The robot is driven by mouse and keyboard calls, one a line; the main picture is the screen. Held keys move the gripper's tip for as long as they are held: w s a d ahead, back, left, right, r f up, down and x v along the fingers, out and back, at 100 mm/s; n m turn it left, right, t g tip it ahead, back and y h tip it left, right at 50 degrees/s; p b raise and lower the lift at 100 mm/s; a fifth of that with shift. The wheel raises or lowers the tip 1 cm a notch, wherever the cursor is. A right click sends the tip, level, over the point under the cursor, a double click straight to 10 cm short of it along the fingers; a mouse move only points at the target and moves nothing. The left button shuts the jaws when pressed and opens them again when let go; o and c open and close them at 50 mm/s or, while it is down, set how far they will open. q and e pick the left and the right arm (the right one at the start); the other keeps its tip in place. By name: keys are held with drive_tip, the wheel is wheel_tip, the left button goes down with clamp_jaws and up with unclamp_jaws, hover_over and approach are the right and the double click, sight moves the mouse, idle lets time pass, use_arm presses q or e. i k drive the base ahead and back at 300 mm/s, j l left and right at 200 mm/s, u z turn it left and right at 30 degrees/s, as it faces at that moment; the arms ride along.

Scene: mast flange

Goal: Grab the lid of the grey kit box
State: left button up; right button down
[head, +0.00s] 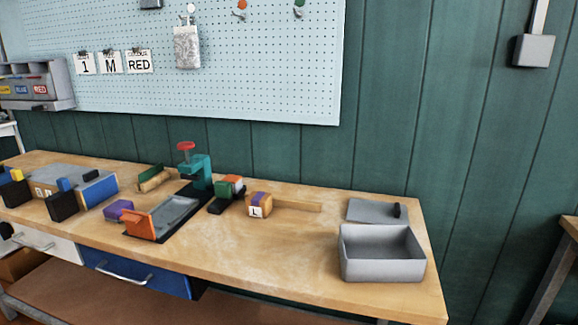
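The grey kit box (382,271) stands open and empty at the right end of the wooden workbench. Its lid appears to be the flat grey plate (368,211) lying on the bench just behind the box. A small black upright handle (397,210) sits near the plate's right end. The box's back wall stands close in front of the plate, and I cannot tell whether they touch. Neither of my grippers is in view.
On the workbench (280,250), a block marked L (259,205) with a wooden bar lies left of the lid. A teal press (196,169) and an orange-ended fixture (141,226) stand further left. The front middle is clear. A pegboard (250,70) hangs behind.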

sight(364, 211)
drive_tip(key=z, duration=2.45)
drive_tip(key=k+j, duration=0.1)
drive_tip(key=j, duration=0.25)
drive_tip(key=k+j+z, duration=0.1)
drive_tip(key=j, duration=0.3)
drive_tip(key=k+j, duration=0.15)
drive_tip(key=j, duration=0.2)
drive_tip(key=k+j+z, duration=0.1)
drive_tip(key=j, duration=0.25)
drive_tip(key=k+l+z, duration=0.4)
drive_tip(key=i+j+u, duration=0.1)
drive_tip(key=j, duration=0.15)
drive_tip(key=i+j+u, duration=0.15)
drive_tip(key=k+j, duration=0.05)
drive_tip(key=j, duration=0.05)
